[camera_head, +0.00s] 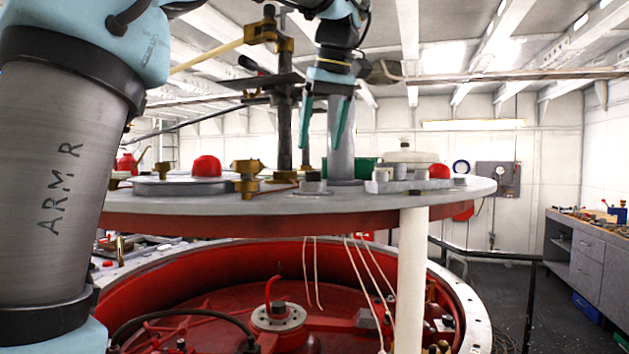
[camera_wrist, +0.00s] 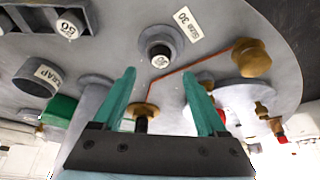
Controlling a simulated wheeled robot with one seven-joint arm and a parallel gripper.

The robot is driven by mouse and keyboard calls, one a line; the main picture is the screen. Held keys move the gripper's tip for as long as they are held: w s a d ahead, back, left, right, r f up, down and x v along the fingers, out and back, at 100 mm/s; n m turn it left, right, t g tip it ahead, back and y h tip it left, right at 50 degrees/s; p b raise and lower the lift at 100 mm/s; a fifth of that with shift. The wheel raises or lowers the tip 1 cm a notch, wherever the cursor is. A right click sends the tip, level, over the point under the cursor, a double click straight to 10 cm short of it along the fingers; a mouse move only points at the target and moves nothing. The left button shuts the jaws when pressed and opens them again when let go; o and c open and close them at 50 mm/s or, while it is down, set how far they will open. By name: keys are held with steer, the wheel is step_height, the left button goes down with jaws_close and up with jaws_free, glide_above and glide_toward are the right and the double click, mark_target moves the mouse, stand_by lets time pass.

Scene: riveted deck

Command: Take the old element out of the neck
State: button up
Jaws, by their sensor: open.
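My gripper (camera_head: 321,147) has two teal fingers, spread apart with nothing between them, above the round grey deck plate. In the wrist view my gripper (camera_wrist: 158,74) has its fingertips either side of the line toward a dark round part marked 30 (camera_wrist: 159,57), beside a "Size 30" label. A brass collar with a dark cylinder (camera_wrist: 143,114) shows lower between the fingers. I cannot tell for sure which of these is the neck or the old element. A grey cylinder (camera_head: 341,155) stands behind the fingers in the head view.
The round plate (camera_head: 440,196) carries a cup labelled scrap (camera_wrist: 38,78), a part marked 50 (camera_wrist: 70,24), a brass knob (camera_wrist: 252,57), a green box (camera_wrist: 58,112) and red caps (camera_head: 206,166). A dark post (camera_head: 284,125) rises left of the fingers. An open red well (camera_head: 210,280) lies below.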

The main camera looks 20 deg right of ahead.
mark_target(313, 181)
steer(key=shift+p+x, duration=1.15)
steer(key=shift+x, duration=2.1)
steer(key=shift+r, duration=0.1)
jaws_close()
